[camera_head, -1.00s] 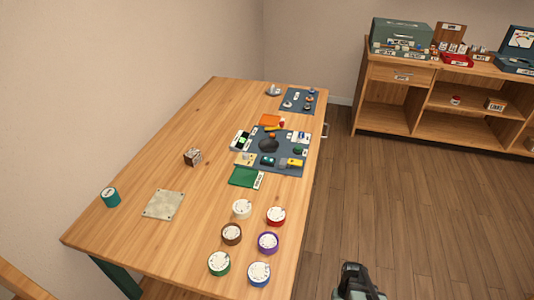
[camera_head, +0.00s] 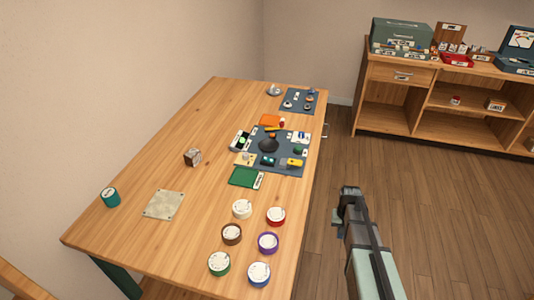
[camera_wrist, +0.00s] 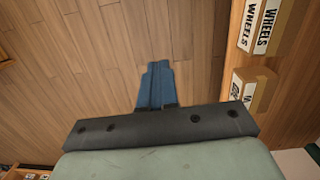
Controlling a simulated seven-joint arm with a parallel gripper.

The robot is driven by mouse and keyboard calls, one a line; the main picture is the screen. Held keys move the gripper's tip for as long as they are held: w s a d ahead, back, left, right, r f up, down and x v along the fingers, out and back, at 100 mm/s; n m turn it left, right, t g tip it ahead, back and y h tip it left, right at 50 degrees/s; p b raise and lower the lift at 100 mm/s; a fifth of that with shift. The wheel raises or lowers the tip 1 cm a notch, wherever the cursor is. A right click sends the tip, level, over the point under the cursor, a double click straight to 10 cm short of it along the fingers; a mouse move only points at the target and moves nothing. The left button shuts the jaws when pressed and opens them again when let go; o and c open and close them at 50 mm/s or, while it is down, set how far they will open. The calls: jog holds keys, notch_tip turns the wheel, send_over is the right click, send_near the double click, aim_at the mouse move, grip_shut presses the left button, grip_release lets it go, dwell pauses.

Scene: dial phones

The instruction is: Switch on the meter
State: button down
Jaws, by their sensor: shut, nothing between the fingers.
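The blue-grey work mat (camera_head: 285,168) lies on the table with several small devices on it. A small yellow device (camera_head: 294,162) is near its front right. A dark device with a green-lit face (camera_head: 240,140) is at its left edge. I cannot tell which of these is the meter, and no switch can be made out. My gripper (camera_head: 350,192) is shut and empty, over the floor just right of the table, apart from the mat. Its closed fingers also show in the wrist view (camera_wrist: 156,84), above bare floor.
Several coloured dials, including a red one (camera_head: 276,216) and a purple one (camera_head: 268,243), stand at the table's (camera_head: 150,250) near end. A green pad (camera_head: 244,177) lies before the mat. Boxes marked WHEELS (camera_wrist: 262,25) are at right in the wrist view. Shelves (camera_head: 400,105) stand behind.

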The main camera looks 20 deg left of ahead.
jog(key=w+a+r+t, duration=0.2)
jog(key=w+a+r, duration=0.2)
jog(key=w+r, duration=0.55)
jog(key=w+a+r+t, duration=0.1)
jog(key=w+a+r, duration=0.2)
jog(key=w+r, duration=0.65)
jog(key=shift+y, duration=0.8)
jog(key=s+a+r, duration=0.1)
jog(key=a+r, duration=0.2)
jog(key=s+a+r, duration=0.2)
jog(key=a+r, duration=0.2)
jog(key=s+a+r, duration=0.1)
jog(key=a+r, duration=0.3)
jog(key=shift+s+r, duration=0.15)
notch_tip(320, 180, up, 10)
jog(key=g+y, duration=0.1)
jog(key=g, duration=0.1)
send_over(265, 159)
jog(key=d, duration=0.3)
jog(key=shift+d, duration=0.15)
jog(key=shift+f, duration=0.3)
jog(key=a+f, duration=0.1)
jog(key=f, duration=0.8)
jog(key=a+f, duration=0.1)
jog(key=f, duration=0.3)
jog(key=shift+a+f, duration=0.25)
jog(key=shift+a, duration=0.05)
